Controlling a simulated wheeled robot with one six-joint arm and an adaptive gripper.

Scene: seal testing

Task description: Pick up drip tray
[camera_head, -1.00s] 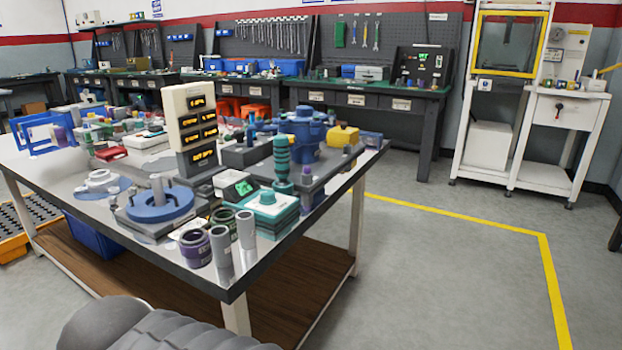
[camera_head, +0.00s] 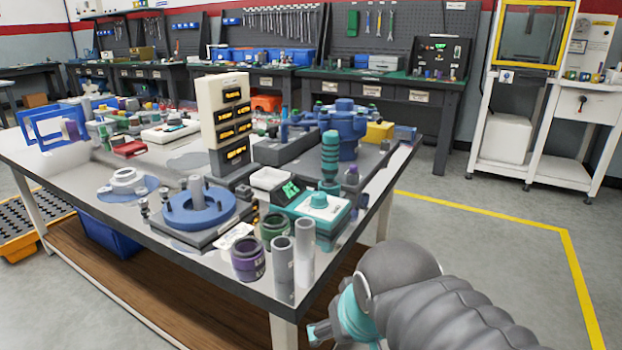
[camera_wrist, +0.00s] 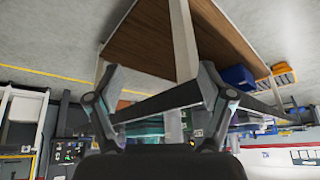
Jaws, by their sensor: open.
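A small white open tray (camera_head: 270,178), which may be the drip tray, sits on the workbench behind the teal device (camera_head: 316,212) and right of the tall display tower's base. My gripper (camera_head: 322,328) is low at the front, beyond the bench's near corner and apart from it, partly hidden by my arm. In the wrist view my gripper (camera_wrist: 160,82) has its fingers spread with nothing between them. That view is upside down and shows the bench's underside, shelf and leg. I cannot make out the white tray there.
The workbench (camera_head: 205,262) is crowded. A yellow-and-black pallet (camera_head: 38,240) lies on the floor at left. Floor right of the bench is clear.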

